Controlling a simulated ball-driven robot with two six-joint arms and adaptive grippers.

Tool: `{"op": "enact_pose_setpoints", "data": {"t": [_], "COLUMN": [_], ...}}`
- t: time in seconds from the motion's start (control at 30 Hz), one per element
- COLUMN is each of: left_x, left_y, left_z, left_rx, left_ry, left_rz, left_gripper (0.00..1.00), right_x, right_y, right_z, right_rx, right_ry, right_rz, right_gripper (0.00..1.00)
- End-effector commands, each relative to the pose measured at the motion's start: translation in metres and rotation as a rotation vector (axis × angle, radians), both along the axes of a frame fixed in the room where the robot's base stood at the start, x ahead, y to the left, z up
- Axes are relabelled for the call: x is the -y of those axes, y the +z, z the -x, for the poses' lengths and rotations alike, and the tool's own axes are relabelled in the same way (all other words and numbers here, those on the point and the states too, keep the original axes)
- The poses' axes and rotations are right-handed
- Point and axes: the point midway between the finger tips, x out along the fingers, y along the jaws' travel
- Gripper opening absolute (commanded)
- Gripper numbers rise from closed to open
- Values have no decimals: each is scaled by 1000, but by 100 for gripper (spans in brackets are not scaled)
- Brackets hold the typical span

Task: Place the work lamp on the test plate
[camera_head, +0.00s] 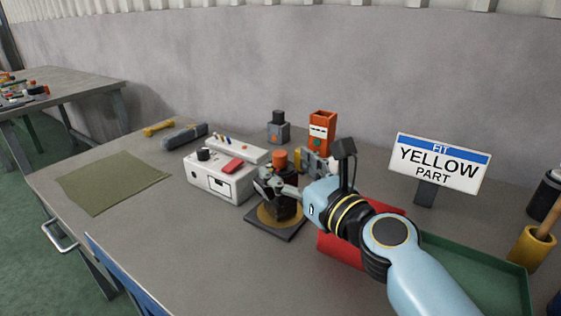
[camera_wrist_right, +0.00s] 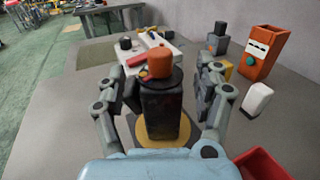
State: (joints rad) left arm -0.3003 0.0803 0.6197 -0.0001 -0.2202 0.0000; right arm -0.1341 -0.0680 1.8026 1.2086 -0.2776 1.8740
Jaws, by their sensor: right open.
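The work lamp appears to be the black block-shaped body with an orange cap (camera_head: 280,161). It stands upright on the dark square test plate (camera_head: 289,236), on the plate's yellow disc. In the right wrist view the lamp (camera_wrist_right: 162,105) stands between my fingers, with the yellow disc (camera_wrist_right: 180,130) around its foot. My right gripper (camera_head: 275,186) is open, with one finger on each side of the lamp; gaps show beside the body. It also shows in the wrist view (camera_wrist_right: 165,75). My left gripper is out of view.
A white instrument box (camera_head: 219,180) stands just left of the plate. An orange holder (camera_head: 322,132) and a grey block (camera_head: 278,129) stand behind. A red bin (camera_head: 338,249) and green tray (camera_head: 480,250) lie right. A "FIT YELLOW PART" sign (camera_head: 440,163) stands behind them. A green mat (camera_head: 110,182) lies left.

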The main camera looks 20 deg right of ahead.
Motion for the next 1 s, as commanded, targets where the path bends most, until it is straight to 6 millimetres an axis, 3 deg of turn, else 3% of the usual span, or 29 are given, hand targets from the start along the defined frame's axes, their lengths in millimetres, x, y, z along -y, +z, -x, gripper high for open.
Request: {"op": "enact_pose_setpoints", "data": {"t": [0.2, 0.4, 1.0], "left_x": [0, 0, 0], "left_y": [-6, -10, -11], "left_z": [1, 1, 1], "left_rx": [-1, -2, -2], "left_ry": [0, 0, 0], "left_rz": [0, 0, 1], "left_gripper": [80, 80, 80], "right_x": [13, 20, 22], "right_y": [-3, -2, 0], "right_z": [50, 78, 85], "right_rx": [-4, -2, 0], "right_ry": [0, 1, 0], "right_rz": [2, 1, 0], "right_gripper": [70, 70, 70]}}
